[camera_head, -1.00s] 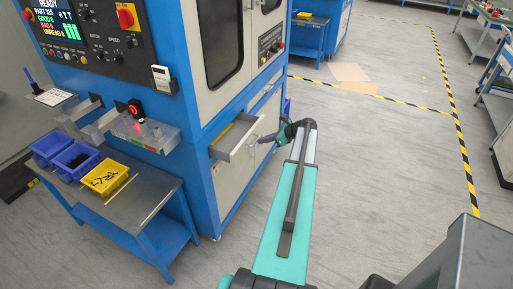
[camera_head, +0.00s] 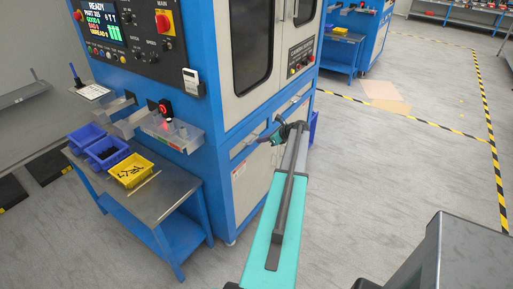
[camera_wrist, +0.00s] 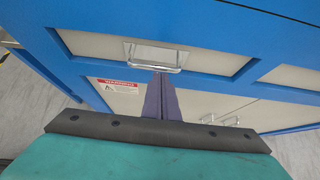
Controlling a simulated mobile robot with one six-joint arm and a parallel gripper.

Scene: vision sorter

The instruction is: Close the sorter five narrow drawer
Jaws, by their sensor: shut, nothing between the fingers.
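The narrow drawer (camera_head: 242,150) is in the side of the blue and white sorter cabinet (camera_head: 205,160). Its light front sits in the blue frame and looks flush, with no gap visible. In the wrist view the drawer front (camera_wrist: 95,45) has a metal bar handle (camera_wrist: 155,68) in the middle. My gripper (camera_head: 262,139) is at the drawer front in the head view. In the wrist view its purple fingers (camera_wrist: 160,80) are together and empty, with the tips at the handle's lower edge. I cannot tell whether they touch it.
A blue stand (camera_head: 165,205) with blue and yellow bins is on the left. A clear tray (camera_head: 172,130) sticks out from the cabinet front. More drawer or door fronts with handles (camera_wrist: 222,120) lie below. The grey floor (camera_head: 400,150) on the right is open.

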